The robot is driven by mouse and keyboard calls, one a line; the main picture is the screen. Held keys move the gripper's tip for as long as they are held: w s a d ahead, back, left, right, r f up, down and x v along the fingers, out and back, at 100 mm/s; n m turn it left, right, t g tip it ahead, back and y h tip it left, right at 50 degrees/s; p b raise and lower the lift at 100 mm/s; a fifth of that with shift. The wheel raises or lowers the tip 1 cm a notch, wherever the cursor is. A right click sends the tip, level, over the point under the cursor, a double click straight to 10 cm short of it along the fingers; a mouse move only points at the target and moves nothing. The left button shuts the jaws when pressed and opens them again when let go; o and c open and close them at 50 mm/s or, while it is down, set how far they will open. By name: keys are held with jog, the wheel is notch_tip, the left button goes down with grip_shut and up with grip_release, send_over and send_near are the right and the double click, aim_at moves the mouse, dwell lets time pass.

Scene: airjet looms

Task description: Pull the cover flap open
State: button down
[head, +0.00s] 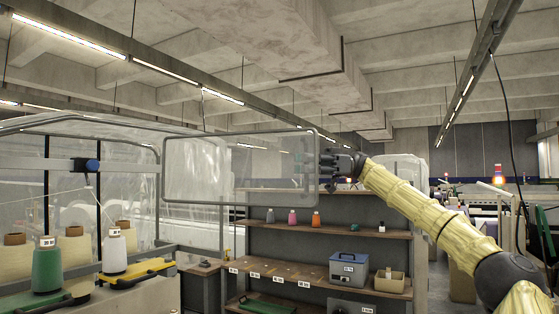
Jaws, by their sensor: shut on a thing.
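The cover flap (240,168) is a see-through panel in a rounded grey frame, at the middle of the head view. It stands out to the right of the clear-walled machine enclosure (110,160), in front of the shelves. My gripper (320,163) is at the flap's right edge and is shut on it. My arm reaches in from the lower right. The exact finger contact is small and dark, partly seen through the panel.
A shelf unit (330,213) with spools, a blue-grey box (348,269) and a beige bin (391,281) stands behind the flap. Yarn cones (47,265) stand at the lower left. More machines show at the far right.

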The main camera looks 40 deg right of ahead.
jog(key=shift+w+d, duration=0.4)
jog(key=shift+d, duration=0.2)
jog(key=c, duration=1.7)
grip_release()
jog(key=shift+d, duration=4.2)
